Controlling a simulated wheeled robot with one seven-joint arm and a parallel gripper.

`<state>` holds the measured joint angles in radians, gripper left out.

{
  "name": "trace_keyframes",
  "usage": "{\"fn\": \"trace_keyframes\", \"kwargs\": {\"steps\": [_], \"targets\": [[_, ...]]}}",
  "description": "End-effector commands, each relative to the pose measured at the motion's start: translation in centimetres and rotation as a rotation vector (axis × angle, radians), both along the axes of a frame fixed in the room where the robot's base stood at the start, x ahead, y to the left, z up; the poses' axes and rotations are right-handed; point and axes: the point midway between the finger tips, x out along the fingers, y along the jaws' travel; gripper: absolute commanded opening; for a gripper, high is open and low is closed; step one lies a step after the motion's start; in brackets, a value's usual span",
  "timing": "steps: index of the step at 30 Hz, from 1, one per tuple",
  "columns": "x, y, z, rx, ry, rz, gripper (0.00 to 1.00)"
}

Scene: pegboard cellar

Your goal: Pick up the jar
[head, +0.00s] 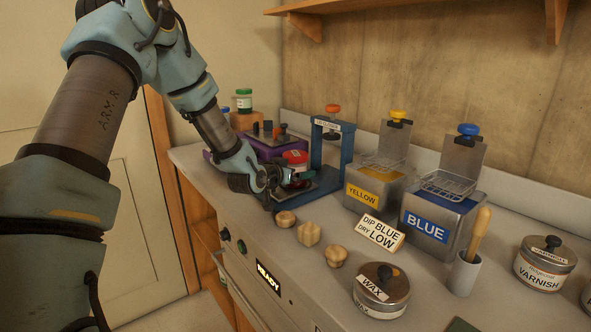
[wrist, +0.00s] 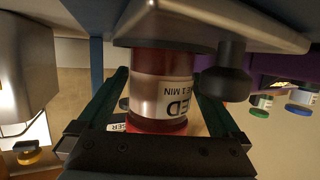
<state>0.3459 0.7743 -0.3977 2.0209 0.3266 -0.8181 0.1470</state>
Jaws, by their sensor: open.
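A jar with red contents and a white label (head: 296,158) stands beside the left post of the blue stand on the bench. In the wrist view the jar (wrist: 158,92) shows close up, its label partly reading "ED" and "1 MIN". My gripper (head: 283,184) is low at the jar, in front of it in the head view. In the wrist view my gripper (wrist: 160,88) is open, with one finger on each side of the jar. I cannot tell whether either finger touches it. The jar's lower part is partly hidden by my gripper in the head view.
The blue stand (head: 346,158) with an orange knob is right beside the jar. A purple box (head: 258,147) is behind it, and a green-lidded jar (head: 244,100) stands at the back left. Yellow (head: 372,186) and blue (head: 433,222) tanks stand to the right. Wooden knobs (head: 308,233) line the front.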

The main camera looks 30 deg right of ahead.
Motion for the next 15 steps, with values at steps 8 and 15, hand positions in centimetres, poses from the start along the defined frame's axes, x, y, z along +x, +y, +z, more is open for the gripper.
{"fn": "trace_keyframes", "kwargs": {"steps": [8,15], "targets": [[-0.01,0.06,-0.04,0.000,0.000,0.000,0.83],[-0.01,0.07,-0.02,0.001,0.001,0.000,0.56]]}}
